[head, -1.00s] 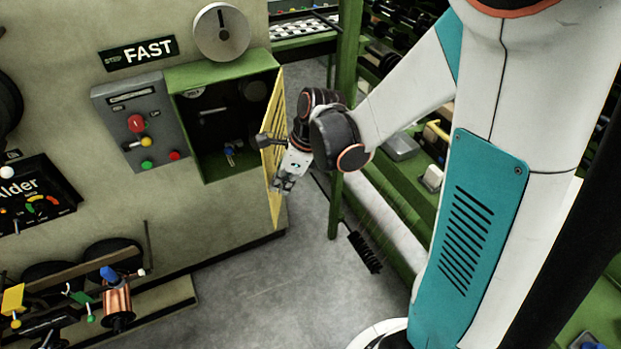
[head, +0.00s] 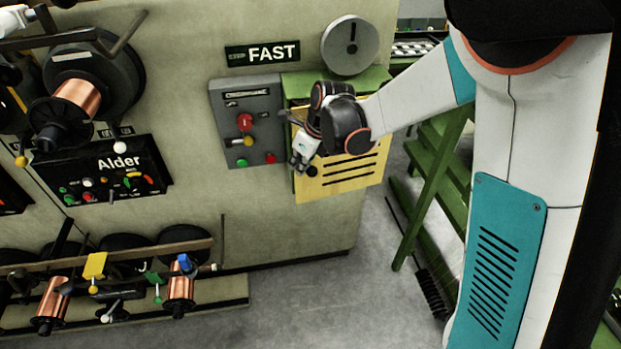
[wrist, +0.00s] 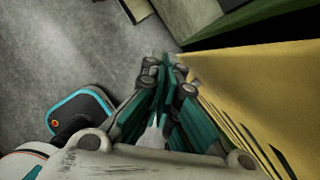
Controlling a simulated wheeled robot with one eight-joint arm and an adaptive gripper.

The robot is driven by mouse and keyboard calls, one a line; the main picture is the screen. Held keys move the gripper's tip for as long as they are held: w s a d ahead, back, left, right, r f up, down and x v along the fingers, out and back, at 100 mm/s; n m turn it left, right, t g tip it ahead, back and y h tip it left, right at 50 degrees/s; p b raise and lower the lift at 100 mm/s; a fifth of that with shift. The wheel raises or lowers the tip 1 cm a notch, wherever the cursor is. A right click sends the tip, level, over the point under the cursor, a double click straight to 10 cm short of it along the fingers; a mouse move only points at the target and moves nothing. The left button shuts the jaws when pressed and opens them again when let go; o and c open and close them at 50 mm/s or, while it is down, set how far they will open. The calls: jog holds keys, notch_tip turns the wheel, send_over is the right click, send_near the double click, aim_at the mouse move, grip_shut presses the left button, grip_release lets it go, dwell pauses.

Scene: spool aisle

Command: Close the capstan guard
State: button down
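The capstan guard (head: 345,181) is a yellow slatted panel across the front of the green box (head: 376,77) on the machine wall. It covers the box's opening in the head view; I cannot tell whether it sits fully flush. In the wrist view the guard (wrist: 262,85) fills the right side, with a green edge and a dark strip beyond it. My gripper (head: 302,166) is at the guard's left part, in front of its face. In the wrist view my gripper's fingers (wrist: 166,78) are together with nothing seen between them, close beside the yellow panel. Contact is unclear.
A grey control box (head: 247,127) with red, yellow and green buttons is just left of the guard. A FAST sign (head: 262,53) and a round grey dial (head: 349,46) are above. Copper spools (head: 180,286) stand low at left. Grey floor (head: 310,290) is clear below; a brush (head: 432,293) is at right.

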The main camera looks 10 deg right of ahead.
jog(key=w, duration=0.4)
jog(key=shift+w+a, duration=0.3)
jog(key=shift+w, duration=0.05)
jog(key=shift+s, duration=0.1)
